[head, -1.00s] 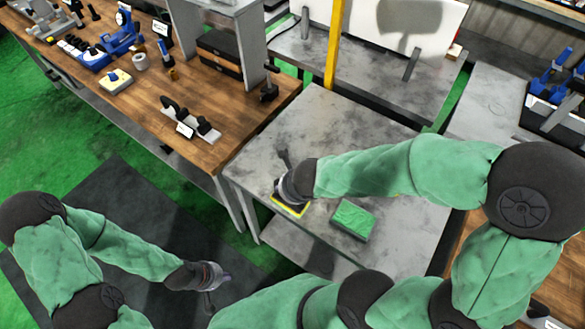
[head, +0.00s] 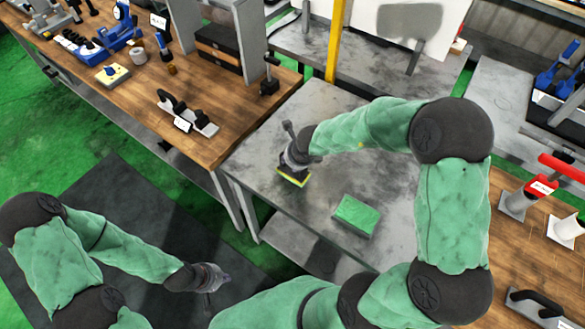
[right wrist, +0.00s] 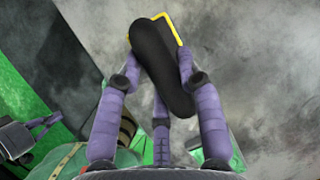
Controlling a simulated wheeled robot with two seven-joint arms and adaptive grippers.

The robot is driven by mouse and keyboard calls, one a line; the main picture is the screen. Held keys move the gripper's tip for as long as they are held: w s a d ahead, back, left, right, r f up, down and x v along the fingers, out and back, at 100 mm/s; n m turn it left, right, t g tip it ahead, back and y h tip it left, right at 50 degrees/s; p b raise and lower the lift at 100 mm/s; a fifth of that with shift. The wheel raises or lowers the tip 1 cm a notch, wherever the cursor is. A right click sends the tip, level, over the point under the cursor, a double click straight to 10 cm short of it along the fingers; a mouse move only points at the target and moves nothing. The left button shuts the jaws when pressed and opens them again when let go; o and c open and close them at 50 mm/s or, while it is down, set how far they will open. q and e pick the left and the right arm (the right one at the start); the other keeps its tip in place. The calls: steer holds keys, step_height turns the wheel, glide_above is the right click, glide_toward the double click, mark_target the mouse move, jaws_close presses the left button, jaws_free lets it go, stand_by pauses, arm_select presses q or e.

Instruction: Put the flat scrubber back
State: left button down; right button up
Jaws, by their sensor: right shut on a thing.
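The flat scrubber shows a black handle (right wrist: 160,65) and a yellow-edged base (head: 292,179). It is over the left part of the grey metal table (head: 318,208). My right gripper (head: 296,156) is shut on its handle; the right wrist view shows the purple fingers around the black handle, with part of the yellow edge behind it. Whether the base touches the table I cannot tell. My left gripper (head: 209,292) hangs low at the left, away from the table, with its fingers too small to read.
A green block (head: 356,214) lies on the grey table, right of the scrubber. A wooden bench (head: 140,105) with tools and holders is at the upper left. Another wooden bench at the right carries a red-topped stand (head: 541,186) and a black-handled tool (head: 535,306).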

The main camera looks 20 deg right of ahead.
mark_target(290, 169)
step_height(290, 169, down, 3)
steer(key=shift+f+b, duration=0.1)
steer(key=shift+b, duration=0.8)
steer(key=o, duration=1)
steer(key=p+v, duration=0.6)
steer(key=v, duration=0.6)
